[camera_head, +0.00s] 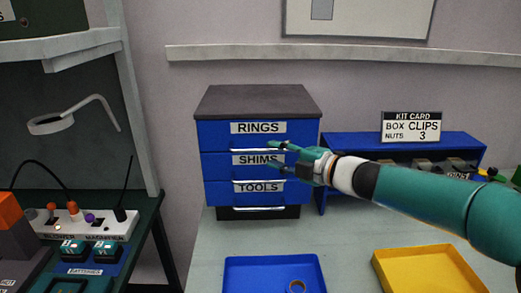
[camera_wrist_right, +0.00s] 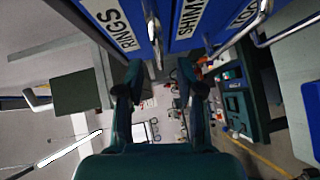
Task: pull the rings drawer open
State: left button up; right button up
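A blue cabinet with a dark top (camera_head: 258,102) stands on the bench in the head view. Its rings drawer (camera_head: 220,137) is the top one and looks shut. The rings handle (camera_head: 240,150) is a thin pale bar below the label. In the right wrist view the rings drawer (camera_wrist_right: 103,12) is at the top, its handle (camera_wrist_right: 156,45) lying in line with the gap between my fingertips. My right gripper (camera_head: 271,159) is open and empty in front of the cabinet, near the handle's right part. Contact cannot be told. My left gripper is not in view.
Below are the shims drawer (camera_head: 215,168) and tools drawer (camera_head: 215,195), both looking shut. A blue tray (camera_head: 240,275) and a yellow tray (camera_head: 430,270) lie in front. A blue rack (camera_head: 460,142) with a kit card (camera_head: 411,127) stands right of the cabinet.

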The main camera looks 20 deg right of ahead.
aim_at(261, 151)
jog(key=x, duration=0.5)
jog(key=shift+w, duration=0.15)
grip_shut()
jog(key=shift+f, duration=0.1)
